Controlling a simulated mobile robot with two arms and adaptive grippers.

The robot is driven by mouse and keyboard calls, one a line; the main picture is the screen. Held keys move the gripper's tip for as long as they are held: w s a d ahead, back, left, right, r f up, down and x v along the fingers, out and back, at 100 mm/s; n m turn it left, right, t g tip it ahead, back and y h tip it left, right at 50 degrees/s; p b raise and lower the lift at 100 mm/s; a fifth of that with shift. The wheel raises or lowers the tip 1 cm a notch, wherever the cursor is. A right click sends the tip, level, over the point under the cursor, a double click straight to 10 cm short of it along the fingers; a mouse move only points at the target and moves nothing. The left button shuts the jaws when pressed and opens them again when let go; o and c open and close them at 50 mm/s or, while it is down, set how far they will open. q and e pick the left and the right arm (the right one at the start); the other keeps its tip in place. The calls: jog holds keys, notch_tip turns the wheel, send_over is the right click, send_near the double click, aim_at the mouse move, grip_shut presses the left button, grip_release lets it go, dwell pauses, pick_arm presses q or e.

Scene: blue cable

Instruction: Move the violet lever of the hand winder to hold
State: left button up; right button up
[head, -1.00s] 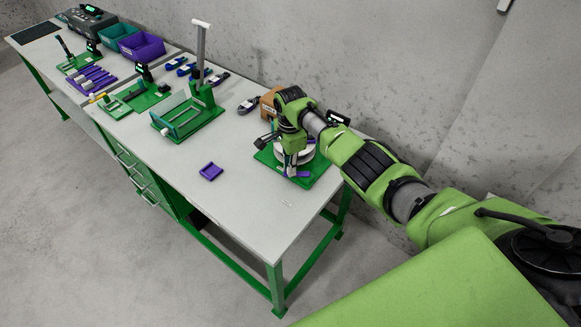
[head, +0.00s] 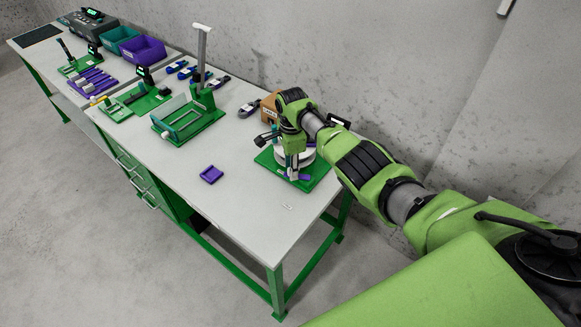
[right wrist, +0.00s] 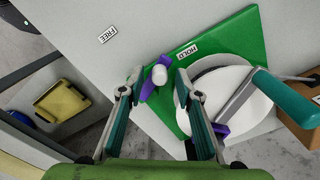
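The hand winder has a green base (head: 318,178) and a white drum (head: 308,157) at the near right end of the bench. In the right wrist view, its violet lever (right wrist: 149,87) has a white knob (right wrist: 159,74) and lies near the HOLD label (right wrist: 187,49). A FREE label (right wrist: 108,34) lies farther left on the grey surface. My right gripper (right wrist: 160,76) is open, with one finger on each side of the lever; gaps show beside the knob. In the head view my right gripper (head: 292,168) reaches down over the base and partly hides the lever. My left gripper is out of view.
A teal crank arm (right wrist: 287,103) stands right of the fingers, over the drum. A cardboard box (head: 269,106) is behind the winder. A green frame fixture (head: 187,122) stands farther left. The bench front is clear.

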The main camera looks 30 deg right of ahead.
jog(key=shift+r, duration=0.45)
notch_tip(320, 180, up, 11)
dwell(0.3)
jog(key=shift+s, duration=0.1)
